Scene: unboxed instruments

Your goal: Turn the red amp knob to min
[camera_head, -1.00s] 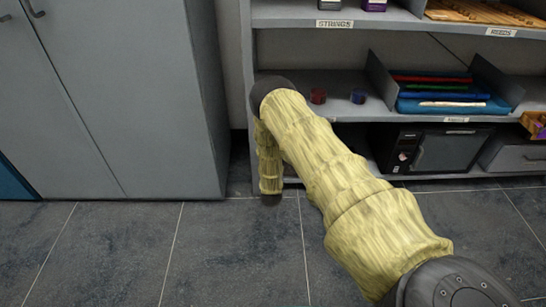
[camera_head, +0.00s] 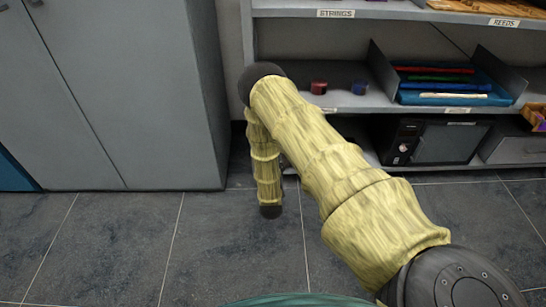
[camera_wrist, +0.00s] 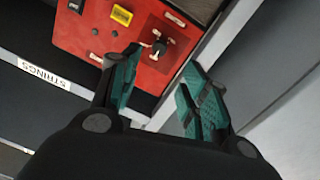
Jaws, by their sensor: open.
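The red amp's front panel (camera_wrist: 85,35) fills the upper middle of the wrist view, tilted in the picture. A dark knob (camera_wrist: 160,47) with light marks around it sits toward the panel's right side. Its setting is too small to read. My gripper (camera_wrist: 160,64) is open, with one teal-padded finger to the left of the knob and one to the right. The fingertips are near the panel; I cannot tell whether either touches the knob. In the head view I do not see the red amp or my gripper.
A yellow plate (camera_wrist: 122,15) and small dark controls are on the same panel. A shelf edge labelled STRINGS (camera_wrist: 45,75) runs at left. In the head view, a black amp (camera_head: 440,143) stands on the lower shelf, and a grey cabinet (camera_head: 120,90) at left.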

